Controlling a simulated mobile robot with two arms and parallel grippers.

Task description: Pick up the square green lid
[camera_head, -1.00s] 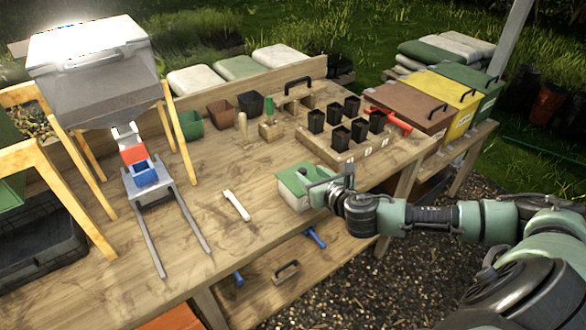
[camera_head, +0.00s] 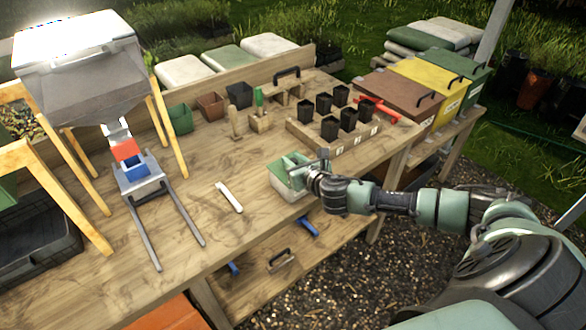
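The square green lid (camera_head: 287,163) is at the top of a small pale box (camera_head: 288,187) near the front edge of the workbench. My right gripper (camera_head: 318,162) is at the lid's right side, with my arm coming in from the right. Its fingers are small and partly hidden against the lid and wrist, so I cannot tell whether they are closed on it. I also cannot tell whether the lid rests flat on the box or is slightly raised. My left gripper is out of view.
A tray of several black pots (camera_head: 330,127) stands behind the box. A white-handled tool (camera_head: 229,197) lies to the left. A hopper (camera_head: 80,75) on wooden legs stands at the far left. Brown, yellow and green lidded bins (camera_head: 440,85) stand at the right. Bare bench lies around the white tool.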

